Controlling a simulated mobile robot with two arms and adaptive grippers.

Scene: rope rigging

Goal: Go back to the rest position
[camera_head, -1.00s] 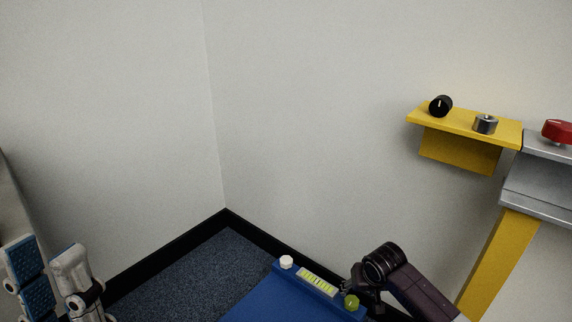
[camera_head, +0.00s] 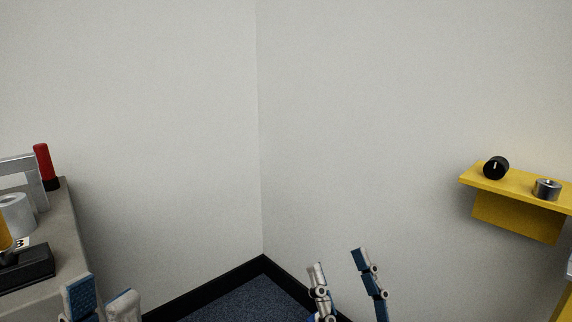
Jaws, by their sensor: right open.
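My left gripper (camera_head: 101,292) is at the bottom left of the head view, beside the grey bench. Its two blue-padded fingers stand apart with nothing seen between them; its base is cut off by the lower edge.
The grey bench (camera_head: 68,225) at the left carries a red and black cylinder (camera_head: 43,165), a metal spool (camera_head: 14,214) and a black block (camera_head: 28,268). A yellow shelf (camera_head: 515,187) on the right wall holds a black knob (camera_head: 496,167) and a metal nut (camera_head: 547,190). Between them are bare walls.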

